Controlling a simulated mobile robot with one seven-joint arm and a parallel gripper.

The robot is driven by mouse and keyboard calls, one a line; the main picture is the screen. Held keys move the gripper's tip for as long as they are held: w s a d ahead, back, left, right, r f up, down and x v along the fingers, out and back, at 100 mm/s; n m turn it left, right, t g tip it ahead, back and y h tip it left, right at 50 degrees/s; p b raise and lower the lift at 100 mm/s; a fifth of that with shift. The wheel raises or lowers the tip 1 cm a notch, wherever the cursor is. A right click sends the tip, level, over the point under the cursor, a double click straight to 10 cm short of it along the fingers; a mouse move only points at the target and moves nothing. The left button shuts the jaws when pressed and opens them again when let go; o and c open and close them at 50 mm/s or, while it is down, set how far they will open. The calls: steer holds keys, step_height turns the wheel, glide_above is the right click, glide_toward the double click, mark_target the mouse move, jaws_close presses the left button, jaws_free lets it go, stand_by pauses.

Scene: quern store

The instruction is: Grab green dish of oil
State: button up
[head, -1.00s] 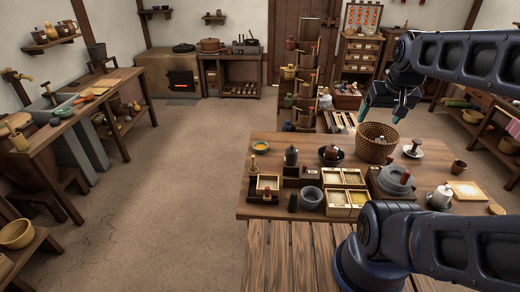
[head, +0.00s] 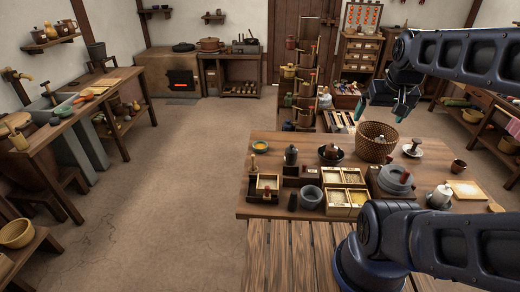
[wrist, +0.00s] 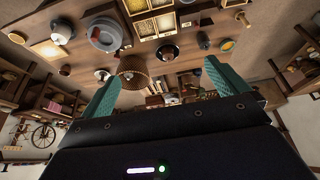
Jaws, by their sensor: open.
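The small green dish (head: 260,146) with yellow-orange oil sits on the far left part of the wooden table (head: 225,210) in the head view. In the wrist view the dish (wrist: 226,46) shows small at the upper right, beyond the right finger. My gripper (head: 382,107) is open and empty, held in the air above the far right part of the table, well to the right of the dish. Its two teal fingers (wrist: 157,77) are spread apart in the wrist view, with nothing between them.
A woven basket (head: 372,143) stands below my gripper. A dark bottle (head: 291,155), a dark bowl (head: 331,161), a wooden stamp-like piece (head: 253,165) and grain boxes (head: 345,196) stand to the right of or nearer than the dish. Table space around the dish's left is clear.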

steer(key=w+a+f+m+g+h, duration=0.1)
steer(key=w, duration=0.6)
steer(key=w+a+f+m, duration=0.1)
steer(key=w+m, duration=0.1)
steer(key=w, duration=0.5)
steer(key=w+a+f+m+h, duration=0.1)
steer(key=w+a+f, duration=0.35)
steer(key=w, duration=0.25)
steer(key=w+a+f+m+h, duration=0.1)
steer(key=w+a+f, duration=0.2)
steer(key=w+a, duration=0.3)
steer(key=m+t+h, duration=0.2)
steer(key=t, duration=0.2)
glide_toward(262, 146)
steer(key=x, duration=0.3)
steer(key=shift+s+a+f, duration=0.15)
steer(key=shift+f, duration=0.1)
steer(key=shift+w+r+x, duration=0.1)
steer(key=shift+x, duration=1.15)
steer(key=shift+w+r+x, duration=0.1)
steer(key=shift+r+x, duration=0.05)
steer(key=shift+x, duration=1.15)
steer(key=c, duration=1.1)
steer(key=shift+r, duration=0.1)
steer(key=shift+c, duration=0.2)
